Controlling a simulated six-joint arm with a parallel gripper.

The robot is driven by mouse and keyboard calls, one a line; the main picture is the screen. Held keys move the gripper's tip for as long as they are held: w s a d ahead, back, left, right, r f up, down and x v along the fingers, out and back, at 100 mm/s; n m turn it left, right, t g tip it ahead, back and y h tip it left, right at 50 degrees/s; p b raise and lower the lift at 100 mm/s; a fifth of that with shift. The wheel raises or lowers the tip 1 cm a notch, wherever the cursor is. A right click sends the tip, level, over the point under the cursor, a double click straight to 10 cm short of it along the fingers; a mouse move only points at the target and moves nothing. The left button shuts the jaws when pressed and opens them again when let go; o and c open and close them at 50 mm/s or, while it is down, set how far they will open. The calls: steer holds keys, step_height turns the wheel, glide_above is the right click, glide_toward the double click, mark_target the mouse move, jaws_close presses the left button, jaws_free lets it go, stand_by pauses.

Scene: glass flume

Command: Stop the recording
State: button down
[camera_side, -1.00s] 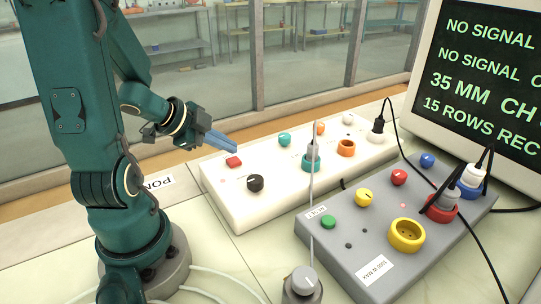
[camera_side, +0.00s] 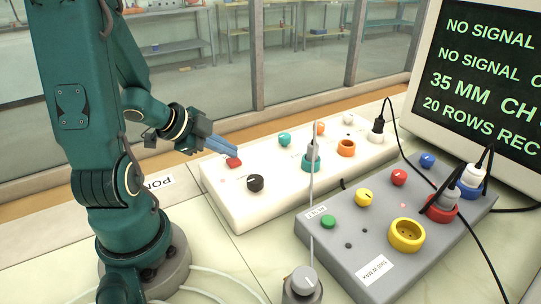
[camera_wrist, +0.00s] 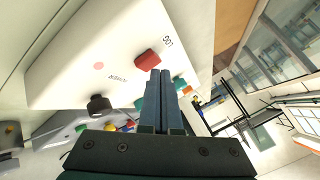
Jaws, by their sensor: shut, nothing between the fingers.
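A white control box (camera_side: 226,209) carries a square red button (camera_side: 234,163) at its left end, with a black knob (camera_side: 255,183) in front of it. The button also shows in the wrist view (camera_wrist: 147,60), just ahead of the finger tips. My gripper (camera_side: 235,153) is shut and empty, its blue fingers pointing down at the button. The tips look very close above it; I cannot tell whether they touch. A monitor (camera_side: 486,80) at the right shows "NO SIGNAL", "35 MM CH" and "20 ROWS REC", cut off by the picture edge.
A grey box (camera_side: 330,255) in front carries a green button (camera_side: 328,222), several knobs, a yellow socket (camera_side: 406,235) and plugged cables. A thin upright rod stands before the white box. Glass panes (camera_side: 305,60) run behind.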

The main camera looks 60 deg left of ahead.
mark_target(228, 162)
steer(key=shift+f, duration=0.4)
stand_by(0.3)
steer(key=shift+r, duration=0.95)
step_height(228, 162, up, 6)
stand_by(0.4)
stand_by(0.5)
